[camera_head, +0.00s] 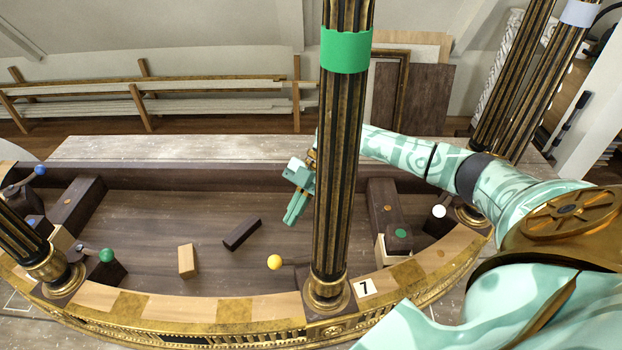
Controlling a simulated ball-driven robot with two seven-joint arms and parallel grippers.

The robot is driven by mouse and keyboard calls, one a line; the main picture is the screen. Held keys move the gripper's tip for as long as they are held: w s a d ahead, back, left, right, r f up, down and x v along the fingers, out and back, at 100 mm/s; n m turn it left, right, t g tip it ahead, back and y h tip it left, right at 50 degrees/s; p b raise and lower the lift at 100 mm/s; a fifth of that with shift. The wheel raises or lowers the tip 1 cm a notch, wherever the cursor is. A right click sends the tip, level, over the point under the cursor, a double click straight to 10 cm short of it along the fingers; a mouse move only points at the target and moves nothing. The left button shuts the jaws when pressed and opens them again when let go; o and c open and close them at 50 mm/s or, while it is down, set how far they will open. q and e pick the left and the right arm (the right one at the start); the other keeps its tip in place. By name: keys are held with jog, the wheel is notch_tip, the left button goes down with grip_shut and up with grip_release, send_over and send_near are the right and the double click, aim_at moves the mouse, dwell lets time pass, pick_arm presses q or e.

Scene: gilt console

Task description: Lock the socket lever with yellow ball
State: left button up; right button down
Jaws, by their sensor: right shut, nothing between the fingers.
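The yellow ball (274,262) sits on the end of a socket lever just left of the central fluted column (345,150). The lever's short dark rod runs right from the ball. Its socket is mostly hidden behind the column, so I cannot tell the lever's lock state. My right gripper (292,222) is shut and empty. It points downward above the dark console floor, beyond the yellow ball and apart from it. The column hides part of my right wrist. My left gripper is not in view.
Other levers carry a green ball (106,255), a blue ball (40,170) and a white ball (439,211). A light wooden block (187,261) and a dark block (241,232) lie on the console floor (150,215). The column, with its green band, stands close to my right arm.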

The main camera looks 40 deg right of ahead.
jog(key=v, duration=0.9)
jog(key=shift+d+r, duration=0.2)
jog(key=shift+d, duration=0.05)
